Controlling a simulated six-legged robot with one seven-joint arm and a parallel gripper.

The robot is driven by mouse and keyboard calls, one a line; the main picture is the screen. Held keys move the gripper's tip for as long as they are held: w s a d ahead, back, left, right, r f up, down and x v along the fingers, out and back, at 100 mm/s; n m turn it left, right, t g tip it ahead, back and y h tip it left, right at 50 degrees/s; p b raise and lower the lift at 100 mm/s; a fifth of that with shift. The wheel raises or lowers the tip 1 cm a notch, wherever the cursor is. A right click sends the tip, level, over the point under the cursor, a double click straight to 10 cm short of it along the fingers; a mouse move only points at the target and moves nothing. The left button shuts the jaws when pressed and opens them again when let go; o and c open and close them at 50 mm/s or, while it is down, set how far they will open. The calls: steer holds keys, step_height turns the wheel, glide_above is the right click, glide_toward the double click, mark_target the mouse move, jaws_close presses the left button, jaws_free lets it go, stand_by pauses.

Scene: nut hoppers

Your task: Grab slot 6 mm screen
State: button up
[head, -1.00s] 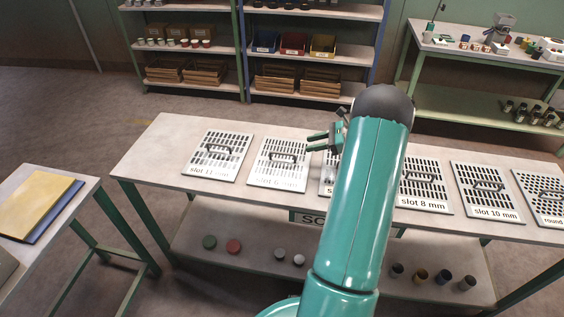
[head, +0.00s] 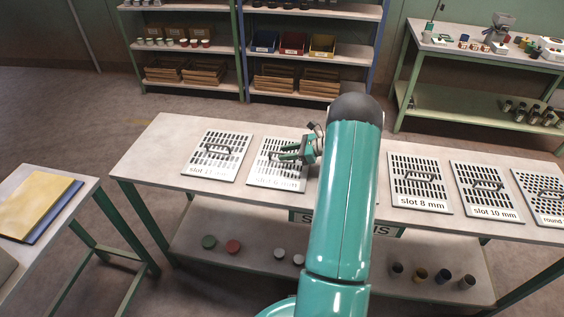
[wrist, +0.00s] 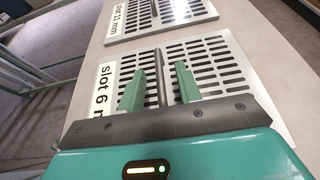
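The slot 6 mm screen (head: 270,181) is a flat pale plate with rows of slots, lying on the long table. Its label is faint in the head view but partly readable in the wrist view, where the screen (wrist: 215,62) fills the middle. My gripper (head: 284,153) is over this screen, coming from the right. In the wrist view my gripper (wrist: 160,85) has its two green fingers apart, with the screen's dark bar handle (wrist: 161,72) between them. Gaps show on both sides of the handle. The gripper's body hides the near part of the screen.
The slot 11 mm screen (head: 217,154) lies just left. The slot 8 mm (head: 420,184), slot 10 mm (head: 485,191) and a round-hole screen (head: 543,192) lie right. My arm hides part of the table (head: 158,150). A side table (head: 75,220) stands at left.

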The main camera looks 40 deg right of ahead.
steer(key=shift+x, duration=1.2)
jaws_close()
steer(key=shift+d+r, duration=0.1)
